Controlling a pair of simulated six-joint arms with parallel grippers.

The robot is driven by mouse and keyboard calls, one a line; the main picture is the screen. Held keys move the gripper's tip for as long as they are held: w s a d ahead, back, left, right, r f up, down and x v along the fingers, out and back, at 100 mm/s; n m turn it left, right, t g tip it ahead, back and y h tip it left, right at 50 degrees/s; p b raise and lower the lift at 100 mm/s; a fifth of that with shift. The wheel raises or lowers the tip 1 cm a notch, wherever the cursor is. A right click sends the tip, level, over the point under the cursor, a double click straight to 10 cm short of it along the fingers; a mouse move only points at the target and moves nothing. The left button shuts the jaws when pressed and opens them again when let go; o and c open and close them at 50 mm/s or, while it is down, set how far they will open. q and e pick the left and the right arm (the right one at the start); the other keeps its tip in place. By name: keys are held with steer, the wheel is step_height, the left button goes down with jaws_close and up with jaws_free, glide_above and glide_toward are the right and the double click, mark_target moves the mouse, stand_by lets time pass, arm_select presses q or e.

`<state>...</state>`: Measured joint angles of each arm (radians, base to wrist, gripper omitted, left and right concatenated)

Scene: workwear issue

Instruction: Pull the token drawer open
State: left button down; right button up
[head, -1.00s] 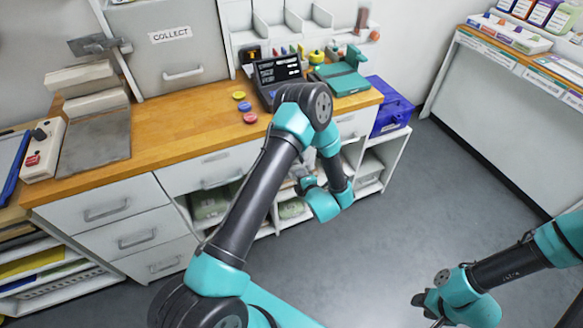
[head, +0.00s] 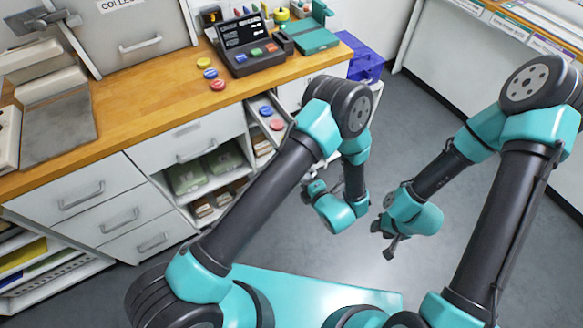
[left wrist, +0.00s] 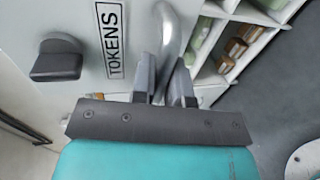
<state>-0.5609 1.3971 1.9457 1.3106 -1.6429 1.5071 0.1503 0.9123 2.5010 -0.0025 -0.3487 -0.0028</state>
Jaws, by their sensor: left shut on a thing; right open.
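The token drawer (head: 281,107) stands open below the worktop in the head view, with a blue and a red token inside. My left forearm hides part of its front. In the left wrist view, the drawer front (left wrist: 85,20) carries a TOKENS label (left wrist: 110,40) and a curved grey handle (left wrist: 178,35). My left gripper (left wrist: 163,78) is shut on that handle; in the head view its wrist shows beyond the forearm, and the grip itself is unclear. My right gripper (head: 383,240) is open and empty over the floor at right, apart from the drawer.
A dark knob (left wrist: 58,57) sits beside the label. On the worktop (head: 150,110) are loose yellow, blue and red tokens (head: 217,84) and a dark terminal (head: 245,45). A blue crate (head: 365,62) stands past the counter end. Open shelves lie beside the drawer; the floor at right is clear.

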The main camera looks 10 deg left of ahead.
arm_select(q)
steer(key=shift+f+v, duration=0.15)
steer(key=shift+v, duration=0.65)
steer(key=shift+f+v, duration=0.15)
steer(key=shift+v, duration=0.6)
steer(key=c, duration=1.1)
jaws_free()
steer(key=shift+s+d, duration=0.1)
steer(key=shift+v, duration=4.05)
steer(key=shift+x, duration=4.1)
